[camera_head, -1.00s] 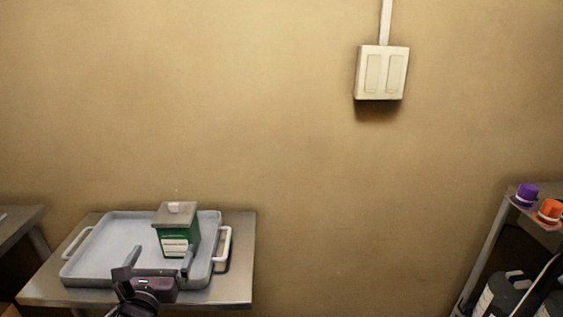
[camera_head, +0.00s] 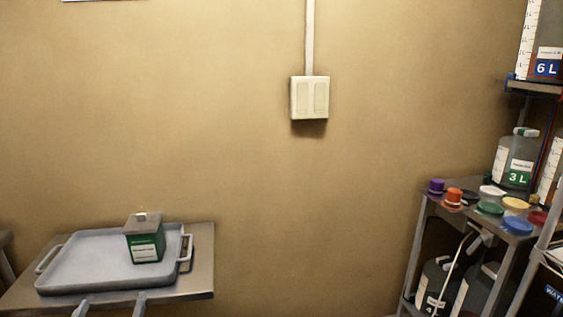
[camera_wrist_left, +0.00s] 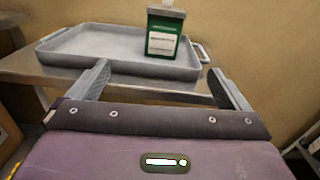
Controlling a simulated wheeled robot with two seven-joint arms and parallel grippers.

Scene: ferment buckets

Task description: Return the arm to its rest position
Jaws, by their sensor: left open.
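My left gripper (camera_head: 110,309) shows only its two fingertips at the bottom edge of the head view, in front of the metal table. In the left wrist view the gripper (camera_wrist_left: 160,85) is open and empty, its fingers wide apart. Beyond them a green box with a grey lid and a white label (camera_head: 146,250) stands upright in a grey tray with side handles (camera_head: 85,265). The box (camera_wrist_left: 165,32) and the tray (camera_wrist_left: 100,42) also show in the left wrist view, apart from the fingers. My right gripper is out of view.
The tray sits on a small metal table (camera_head: 200,280). At the right a metal shelf (camera_head: 424,225) holds several coloured caps, with dark jugs (camera_head: 436,280) below and a 3 L jug (camera_head: 515,160) behind. A switch box (camera_head: 309,98) is on the wall. The space between table and shelf looks clear.

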